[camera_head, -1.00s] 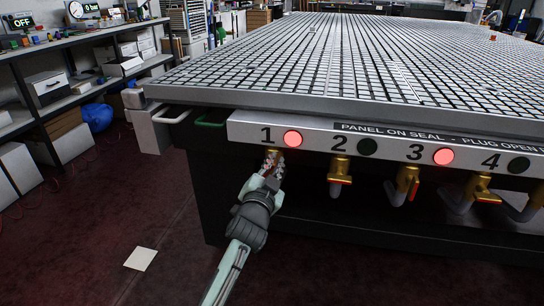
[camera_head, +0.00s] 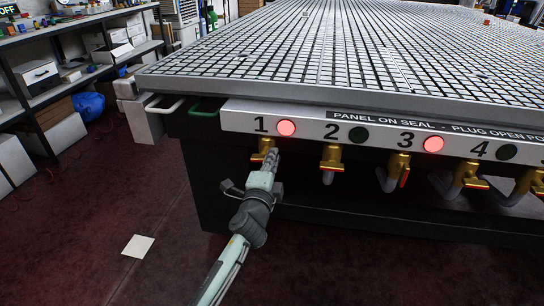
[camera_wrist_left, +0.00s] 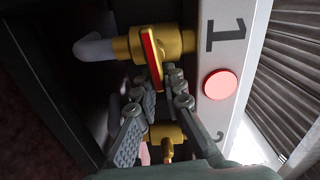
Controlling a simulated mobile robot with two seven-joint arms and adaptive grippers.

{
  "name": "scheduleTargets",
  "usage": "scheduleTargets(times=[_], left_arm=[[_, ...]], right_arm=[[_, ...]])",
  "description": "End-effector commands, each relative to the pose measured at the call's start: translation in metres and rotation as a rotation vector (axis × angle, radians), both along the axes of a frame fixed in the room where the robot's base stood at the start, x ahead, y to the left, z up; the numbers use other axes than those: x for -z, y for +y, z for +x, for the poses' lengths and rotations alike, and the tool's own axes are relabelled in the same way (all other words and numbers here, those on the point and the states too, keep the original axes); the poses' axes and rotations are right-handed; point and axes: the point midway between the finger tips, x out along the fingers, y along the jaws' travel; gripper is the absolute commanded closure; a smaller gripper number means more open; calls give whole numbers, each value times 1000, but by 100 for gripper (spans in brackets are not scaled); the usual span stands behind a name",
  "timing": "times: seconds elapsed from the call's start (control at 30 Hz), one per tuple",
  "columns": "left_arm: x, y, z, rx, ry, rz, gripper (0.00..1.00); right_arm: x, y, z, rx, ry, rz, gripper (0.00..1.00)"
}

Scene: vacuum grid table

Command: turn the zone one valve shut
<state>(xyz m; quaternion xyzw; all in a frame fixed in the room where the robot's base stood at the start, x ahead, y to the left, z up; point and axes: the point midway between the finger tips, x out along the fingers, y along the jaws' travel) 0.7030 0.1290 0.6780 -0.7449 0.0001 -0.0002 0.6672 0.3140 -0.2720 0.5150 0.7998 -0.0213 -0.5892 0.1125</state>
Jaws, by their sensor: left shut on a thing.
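The zone one valve (camera_head: 262,151) is a brass fitting under the panel's number 1. In the left wrist view its brass body (camera_wrist_left: 118,48) runs from a grey hose to the panel, and its lever (camera_wrist_left: 150,52) with a red face lies roughly crosswise to the body. My left gripper (camera_head: 273,155) is at the right of the valve in the head view. In the left wrist view its fingers (camera_wrist_left: 162,82) are shut on the lever's end, one on each side. The zone one lamp (camera_head: 286,128) is lit red. My right gripper is not in view.
Valves two (camera_head: 331,158), three (camera_head: 399,168) and four (camera_head: 467,177) hang in a row to the right. Lamp three (camera_head: 433,145) is red; lamps two and four are dark. The grid table (camera_head: 330,60) overhangs the panel.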

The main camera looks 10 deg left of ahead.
Motion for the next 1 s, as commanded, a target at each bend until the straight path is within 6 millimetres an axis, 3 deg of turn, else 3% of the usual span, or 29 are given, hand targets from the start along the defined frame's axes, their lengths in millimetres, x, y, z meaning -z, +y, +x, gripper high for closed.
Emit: scheduleTargets(times=[0.3, 0.8, 0.83, 1.0], left_arm=[[3, 0, 0, 0, 0, 109, 100], [3, 0, 0, -1, 0, 128, 100], [3, 1, 0, -1, 0, 128, 89], [3, 0, 0, -1, 0, 127, 69]], right_arm=[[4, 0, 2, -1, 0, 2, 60], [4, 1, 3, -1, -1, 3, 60], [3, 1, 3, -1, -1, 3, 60], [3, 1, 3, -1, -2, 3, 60]])
